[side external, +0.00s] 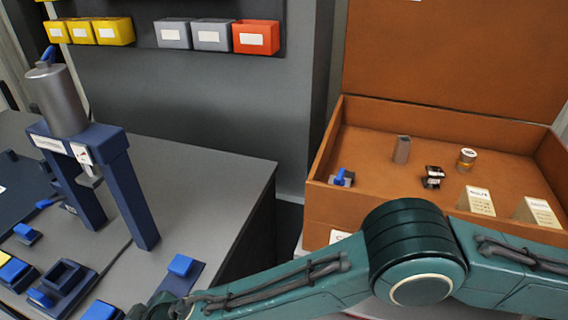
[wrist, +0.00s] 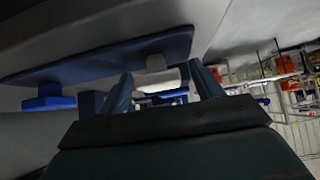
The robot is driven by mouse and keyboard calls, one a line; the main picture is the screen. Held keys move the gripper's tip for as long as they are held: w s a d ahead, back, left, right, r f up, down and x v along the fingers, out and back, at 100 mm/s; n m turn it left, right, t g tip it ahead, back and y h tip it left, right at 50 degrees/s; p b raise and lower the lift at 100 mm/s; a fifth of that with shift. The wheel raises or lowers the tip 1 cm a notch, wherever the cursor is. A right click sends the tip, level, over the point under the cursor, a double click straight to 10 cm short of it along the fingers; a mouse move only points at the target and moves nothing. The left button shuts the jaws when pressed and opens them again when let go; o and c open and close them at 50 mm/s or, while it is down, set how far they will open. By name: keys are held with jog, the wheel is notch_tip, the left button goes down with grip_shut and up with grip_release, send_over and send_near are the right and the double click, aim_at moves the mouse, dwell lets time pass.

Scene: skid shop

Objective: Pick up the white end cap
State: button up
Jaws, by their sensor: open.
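In the wrist view my gripper (wrist: 162,84) is open, its two teal fingers spread apart. A white rounded piece (wrist: 158,80) shows between the fingers and looks like the white end cap. It lies beyond the fingertips or between them; I cannot tell the exact gap. In the side external view my arm runs to the lower left and my gripper is not clearly visible. I cannot make out the end cap there.
A blue press frame (side external: 130,190) with a grey cylinder (side external: 57,100) stands on the grey bench (side external: 205,185), near blue blocks and a fixture (side external: 62,285). An open brown case (side external: 320,200) holding small parts is at right. Colored bins (side external: 256,37) line the wall.

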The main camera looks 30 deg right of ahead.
dwell(0.4)
jog(key=c, duration=1)
jog(key=shift+r, duration=0.15)
jog(key=shift+c, duration=0.2)
notch_tip(320, 180, up, 20)
dwell(0.4)
